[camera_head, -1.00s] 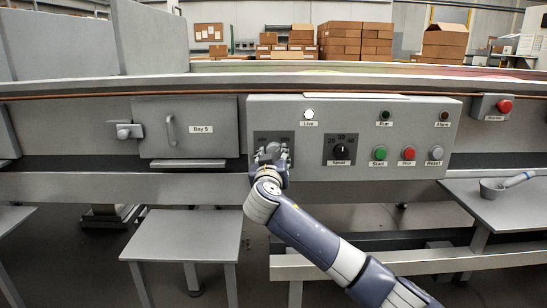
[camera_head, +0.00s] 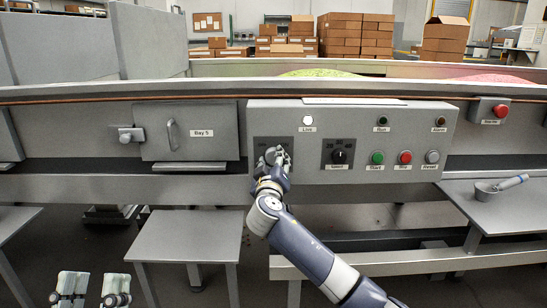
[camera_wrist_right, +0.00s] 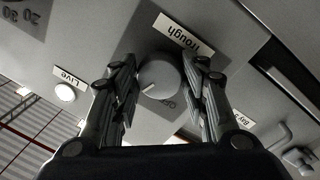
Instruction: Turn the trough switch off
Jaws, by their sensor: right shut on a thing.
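The trough switch is a round grey knob (camera_wrist_right: 160,76) with a white pointer line, on a dark plate under a "Trough" label (camera_wrist_right: 183,33) in the right wrist view. My right gripper (camera_wrist_right: 160,88) has its fingers on both sides of the knob, shut on it. In the head view the right gripper (camera_head: 273,158) covers the knob and much of its dark plate (camera_head: 261,143). An "Off" marking shows partly beside the knob in the wrist view. My left gripper (camera_head: 93,284) is open and empty at the bottom left, away from the panel.
The grey control panel (camera_head: 400,112) carries a lit Live lamp (camera_head: 308,120), a speed dial (camera_head: 339,157), and green (camera_head: 377,158), red (camera_head: 405,157) and grey (camera_head: 432,157) buttons. A bench (camera_head: 183,235) stands below; a side table (camera_head: 500,215) holds a scoop (camera_head: 510,182).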

